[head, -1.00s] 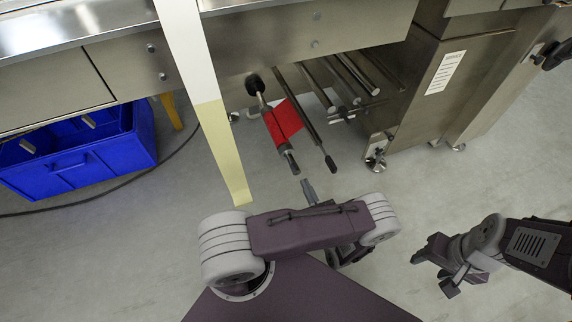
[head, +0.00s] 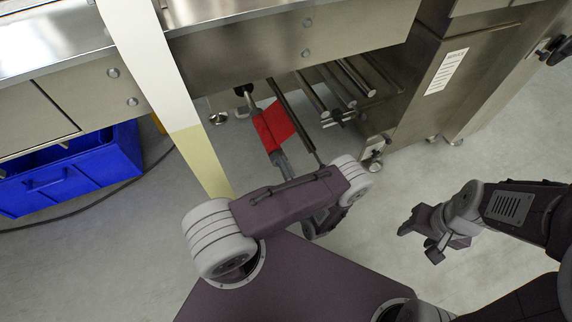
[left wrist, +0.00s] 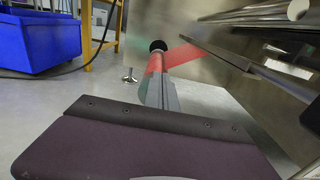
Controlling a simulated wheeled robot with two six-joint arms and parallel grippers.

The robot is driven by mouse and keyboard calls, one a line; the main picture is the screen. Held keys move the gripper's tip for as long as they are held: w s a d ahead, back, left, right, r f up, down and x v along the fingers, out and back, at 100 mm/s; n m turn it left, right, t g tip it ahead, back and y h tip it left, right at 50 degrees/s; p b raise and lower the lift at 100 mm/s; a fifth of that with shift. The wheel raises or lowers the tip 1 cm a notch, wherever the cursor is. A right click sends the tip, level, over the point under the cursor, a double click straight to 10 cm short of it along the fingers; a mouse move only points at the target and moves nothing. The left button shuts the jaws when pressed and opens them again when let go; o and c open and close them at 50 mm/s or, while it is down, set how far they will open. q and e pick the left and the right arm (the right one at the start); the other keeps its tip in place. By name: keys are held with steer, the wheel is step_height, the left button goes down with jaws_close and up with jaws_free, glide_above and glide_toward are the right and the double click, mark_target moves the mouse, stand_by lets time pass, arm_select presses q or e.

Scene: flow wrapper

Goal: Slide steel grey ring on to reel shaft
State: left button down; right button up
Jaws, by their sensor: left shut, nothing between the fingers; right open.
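The reel shaft (head: 248,100) juts out from under the machine with red film (head: 272,126) around it. It also shows in the left wrist view, where its red part (left wrist: 155,64) ends at a dark round knob (left wrist: 158,45). My left gripper (head: 281,160) is shut and empty at the shaft's near end, roughly in line with it. Its grey fingers (left wrist: 157,82) cover that end in the left wrist view; I cannot tell whether they touch it. I cannot make out a separate steel grey ring. My right gripper (head: 420,237) is open and empty, over the floor at the right.
Several bare metal rollers (head: 335,88) lie right of the reel shaft under the machine frame (head: 290,45). A white and yellowish film strip (head: 150,70) hangs left of it. A blue crate (head: 75,170) and a dark cable stand at the left. Floor at the right is open.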

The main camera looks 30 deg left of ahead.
arm_select(q)
steer(key=shift+a, duration=0.1)
steer(key=shift+w+a+r, duration=0.15)
steer(key=shift+a, duration=0.05)
steer(key=shift+w+a+p, duration=0.35)
steer(key=shift+a+p, duration=0.05)
steer(key=shift+w, duration=0.1)
steer(key=shift+d, duration=0.1)
steer(key=shift+s+d, duration=0.3)
steer(key=v, duration=1.3)
steer(key=shift+s, duration=0.15)
